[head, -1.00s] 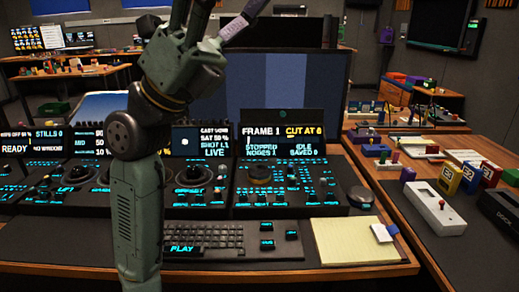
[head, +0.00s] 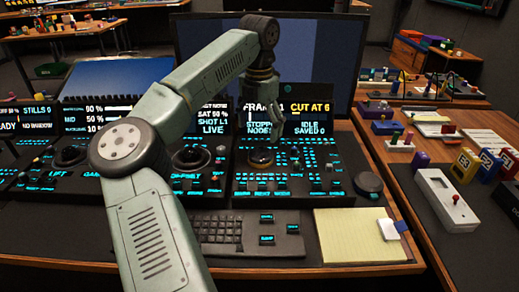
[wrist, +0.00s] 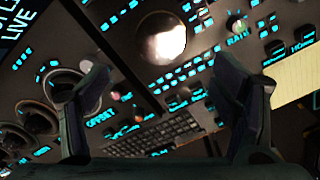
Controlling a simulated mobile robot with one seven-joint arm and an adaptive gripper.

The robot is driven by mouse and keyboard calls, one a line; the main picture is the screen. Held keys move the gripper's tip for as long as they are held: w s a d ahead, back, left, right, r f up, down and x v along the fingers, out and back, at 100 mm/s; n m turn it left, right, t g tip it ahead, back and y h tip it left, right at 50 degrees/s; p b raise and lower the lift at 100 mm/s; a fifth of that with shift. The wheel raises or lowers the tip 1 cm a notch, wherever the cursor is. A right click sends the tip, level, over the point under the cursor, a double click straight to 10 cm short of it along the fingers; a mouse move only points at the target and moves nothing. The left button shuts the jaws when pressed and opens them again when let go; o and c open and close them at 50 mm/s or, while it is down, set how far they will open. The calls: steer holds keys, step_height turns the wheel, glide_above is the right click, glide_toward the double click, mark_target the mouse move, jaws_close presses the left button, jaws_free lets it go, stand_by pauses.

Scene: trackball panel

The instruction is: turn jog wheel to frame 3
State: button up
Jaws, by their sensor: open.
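The jog wheel (head: 261,161) looks like a round knob on the right-hand dark panel (head: 325,182). In the wrist view a shiny silver round top (wrist: 160,40), likely the same wheel, shows beyond the fingertips. My gripper (head: 278,122) hangs over the back of that panel, above and slightly right of the wheel. In the wrist view my gripper (wrist: 160,82) is open, with its two fingers wide apart and nothing between them. I see no contact with the wheel. The screen (head: 287,107) behind shows FRAME 1, partly covered by my gripper, and CUT AT 6.
A keyboard (head: 245,232) and yellow notepad (head: 350,237) lie in front. Other trackball panels (head: 195,180) stand to the left. A dark round puck (head: 369,183) sits right of the panel.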

mark_target(259, 154)
step_height(259, 154, down, 9)
steer(key=shift+r+p, duration=0.1)
steer(key=shift+p, duration=0.5)
steer(key=shift+c, duration=0.2)
steer(key=shift+d, duration=0.1)
steer(key=c, duration=1.1)
